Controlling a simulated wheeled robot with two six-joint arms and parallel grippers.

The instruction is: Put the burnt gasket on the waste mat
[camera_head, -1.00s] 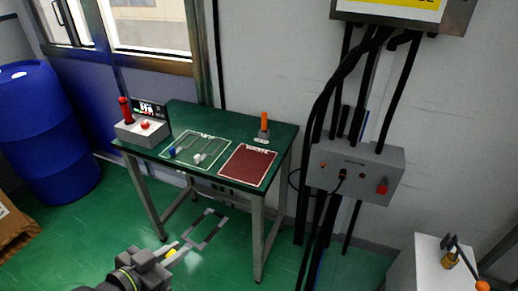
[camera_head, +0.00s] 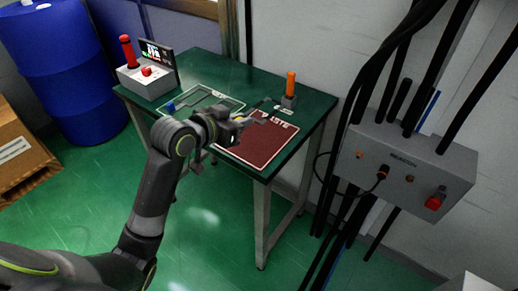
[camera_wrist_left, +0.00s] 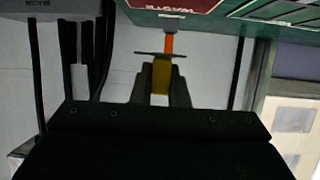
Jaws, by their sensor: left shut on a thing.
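The waste mat (camera_head: 272,150) is a dark red square with a pale border and lettering, on the front right of the green table. My left gripper (camera_head: 248,119) is above the table at the mat's back left edge. In the left wrist view the gripper (camera_wrist_left: 161,75) is shut on a yellow block (camera_wrist_left: 161,77). A thin dark flat piece (camera_wrist_left: 148,54), seen edge-on, sits at the fingertips against the block; it looks like the burnt gasket, held clear of the mat. Its face is not visible. My right gripper is not in view.
An orange-handled tool in a grey stand (camera_head: 290,90) stands just behind the mat. A control box with a red lever (camera_head: 146,78) is at the table's back left. A blue piece (camera_head: 171,106) lies by a white-outlined area. A grey wall box (camera_head: 408,160) with cables is at right.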

